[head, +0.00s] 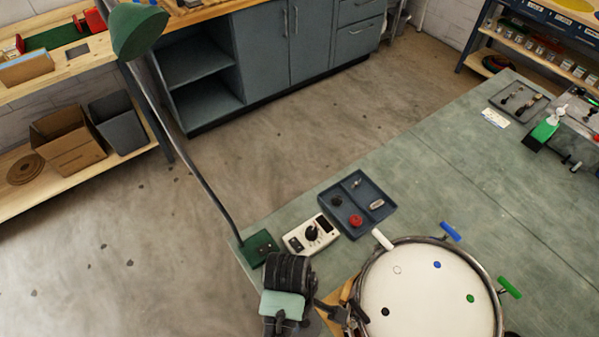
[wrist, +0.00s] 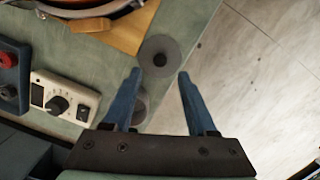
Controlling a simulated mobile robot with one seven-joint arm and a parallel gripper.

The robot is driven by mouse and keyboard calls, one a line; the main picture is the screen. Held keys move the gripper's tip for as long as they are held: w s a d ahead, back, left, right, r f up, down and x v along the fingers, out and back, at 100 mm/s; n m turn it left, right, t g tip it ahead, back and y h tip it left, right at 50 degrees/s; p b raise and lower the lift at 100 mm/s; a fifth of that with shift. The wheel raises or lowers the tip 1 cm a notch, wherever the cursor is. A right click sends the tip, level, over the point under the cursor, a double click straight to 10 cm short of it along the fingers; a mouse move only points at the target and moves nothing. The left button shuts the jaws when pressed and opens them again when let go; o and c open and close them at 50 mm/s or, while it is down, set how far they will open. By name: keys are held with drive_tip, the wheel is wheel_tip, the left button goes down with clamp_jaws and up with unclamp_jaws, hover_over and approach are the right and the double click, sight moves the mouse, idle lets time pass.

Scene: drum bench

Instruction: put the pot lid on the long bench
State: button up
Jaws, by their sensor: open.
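A round grey disc with a dark central knob, which looks like the pot lid (wrist: 174,49), lies by the edge of the green bench top in the wrist view. My gripper (wrist: 159,76) is open, its two blue fingers apart, with the lid just beyond and between the fingertips. I see no contact. A second grey round patch (wrist: 141,97) shows partly behind the left finger; I cannot tell what it is. In the head view my arm covers the lid's area. The long green bench (head: 440,180) runs to the upper right.
A drum (head: 425,290) with coloured keys stands on the bench. Beside it are a blue tray (head: 340,222), a white meter (head: 297,240) and a green lamp (head: 140,30). A wooden shelf unit (head: 70,182) stands left. The bench's middle is clear.

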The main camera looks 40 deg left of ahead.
wheel_tip(320, 180, up, 6)
drive_tip(key=shift+a+r, duration=0.25)
drive_tip(key=shift+a, duration=0.1)
drive_tip(key=w+a+r+m+t+y, duration=0.25)
drive_tip(key=w+r+m+t, duration=0.3)
drive_tip(key=w+r, duration=0.75)
drive_tip(key=w+d+r+m+t, duration=0.2)
drive_tip(key=w+r+t, duration=0.1)
drive_tip(key=r, duration=0.4)
drive_tip(key=w+d+r+m+t+y, duration=0.1)
drive_tip(key=w+r+t, duration=0.25)
drive_tip(key=r, duration=0.45)
drive_tip(key=w+d+r+m+t, duration=0.2)
drive_tip(key=w+r+t, duration=0.15)
drive_tip(key=r, duration=0.35)
drive_tip(key=s+d+r+m+t, duration=0.2)
drive_tip(key=s+d+r+t, duration=0.1)
drive_tip(key=r, duration=0.7)
drive_tip(key=s+d+r+m+t+h, duration=0.1)
drive_tip(key=s+r+t, duration=0.4)
drive_tip(key=r, duration=0.5)
drive_tip(key=s+d+r+m+t+h, duration=0.1)
drive_tip(key=s+d+r+m+t, duration=0.3)
drive_tip(key=r, duration=0.7)
drive_tip(key=shift+d+m, duration=0.35)
drive_tip(key=shift+m, duration=0.1)
